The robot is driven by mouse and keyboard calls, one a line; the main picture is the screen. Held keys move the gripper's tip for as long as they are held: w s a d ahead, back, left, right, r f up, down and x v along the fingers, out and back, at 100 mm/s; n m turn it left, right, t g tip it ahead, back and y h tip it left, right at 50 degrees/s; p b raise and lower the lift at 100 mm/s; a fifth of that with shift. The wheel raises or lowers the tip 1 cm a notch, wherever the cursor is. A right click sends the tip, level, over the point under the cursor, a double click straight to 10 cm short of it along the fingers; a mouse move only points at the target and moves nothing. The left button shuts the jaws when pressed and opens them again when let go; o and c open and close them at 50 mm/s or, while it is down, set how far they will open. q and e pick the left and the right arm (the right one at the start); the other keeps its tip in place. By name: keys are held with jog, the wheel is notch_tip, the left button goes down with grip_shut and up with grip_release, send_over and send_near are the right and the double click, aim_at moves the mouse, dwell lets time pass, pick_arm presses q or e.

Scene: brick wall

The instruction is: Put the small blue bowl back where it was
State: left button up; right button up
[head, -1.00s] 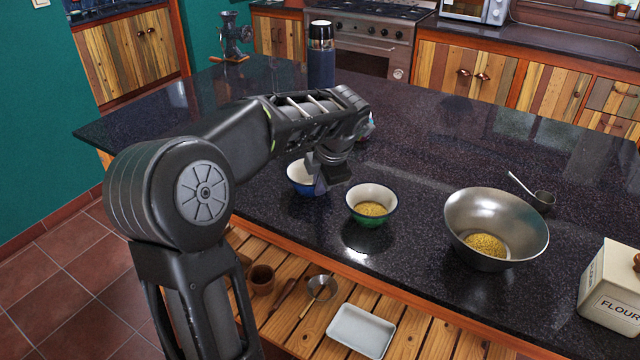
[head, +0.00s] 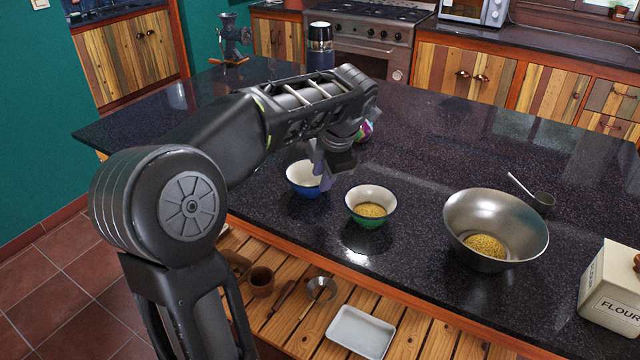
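The small blue bowl (head: 297,187), white inside, stands upright on the dark counter in the head view. My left gripper (head: 325,180) points down at the bowl's right rim, and its fingers cover that side of the bowl. I cannot tell whether the fingers are apart or closed on the rim. My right gripper is out of view.
A green bowl (head: 366,214) with yellow grains stands close to the right. Farther right are a large metal bowl (head: 497,218), a ladle (head: 543,200) and a flour box (head: 612,290). A dark flask (head: 320,47) stands behind. The counter (head: 450,140) is clear at the back right.

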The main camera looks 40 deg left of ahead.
pick_arm(q)
jog(key=v, duration=0.7)
jog(key=shift+r, duration=0.2)
